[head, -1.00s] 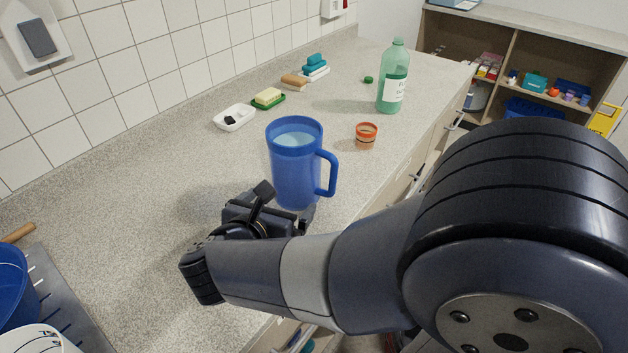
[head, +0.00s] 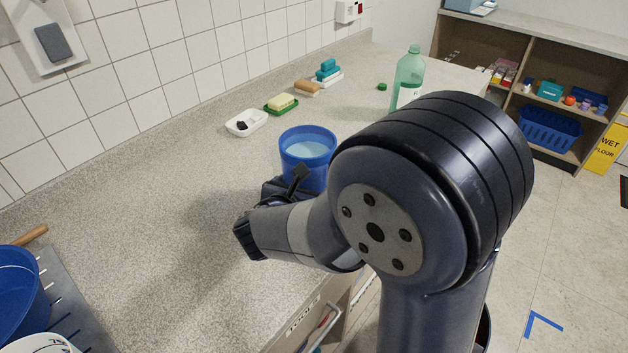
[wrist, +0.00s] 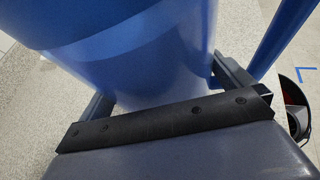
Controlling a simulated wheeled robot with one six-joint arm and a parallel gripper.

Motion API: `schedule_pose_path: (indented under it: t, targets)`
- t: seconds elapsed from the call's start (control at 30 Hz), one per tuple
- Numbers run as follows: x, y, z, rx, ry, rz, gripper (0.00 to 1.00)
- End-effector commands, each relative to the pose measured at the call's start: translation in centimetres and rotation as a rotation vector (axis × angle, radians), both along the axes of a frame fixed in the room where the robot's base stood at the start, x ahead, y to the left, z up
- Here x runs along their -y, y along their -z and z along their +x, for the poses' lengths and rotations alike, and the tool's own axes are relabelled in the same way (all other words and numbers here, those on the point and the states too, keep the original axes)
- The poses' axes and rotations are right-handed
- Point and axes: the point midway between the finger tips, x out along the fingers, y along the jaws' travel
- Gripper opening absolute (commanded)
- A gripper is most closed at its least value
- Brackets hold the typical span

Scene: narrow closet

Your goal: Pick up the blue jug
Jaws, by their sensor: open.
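The blue jug (head: 308,148) stands upright on the speckled counter in the head view, with light-blue contents visible at its top. My arm hides its lower part and its handle. In the wrist view the jug (wrist: 150,60) fills the upper middle, with part of its handle (wrist: 288,30) at the upper right. My gripper (wrist: 160,92) is open, with one finger on each side of the jug's body. I cannot tell whether the fingers touch it. In the head view the gripper is mostly hidden behind my arm.
A green bottle (head: 408,78) stands behind the jug, partly hidden by my arm. A white soap dish (head: 246,123), a green dish with yellow soap (head: 282,103) and sponges (head: 328,72) lie along the tiled wall. A blue bowl (head: 18,285) is at left. Counter left of the jug is clear.

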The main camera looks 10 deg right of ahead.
Motion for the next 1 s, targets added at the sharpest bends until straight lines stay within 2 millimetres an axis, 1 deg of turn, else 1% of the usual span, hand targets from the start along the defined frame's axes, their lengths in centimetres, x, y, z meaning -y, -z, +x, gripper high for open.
schedule_pose_path:
  t: [0.13, 0.17, 1.0]
  targets:
    - [-0.01, 0.0, 0.0, 0.0, 0.0, 0.0, 1.0]
    - [-0.02, -0.01, -0.01, 0.0, 0.0, 0.0, 0.98]
    - [-0.03, -0.03, -0.04, 0.0, 0.0, 0.0, 0.3]
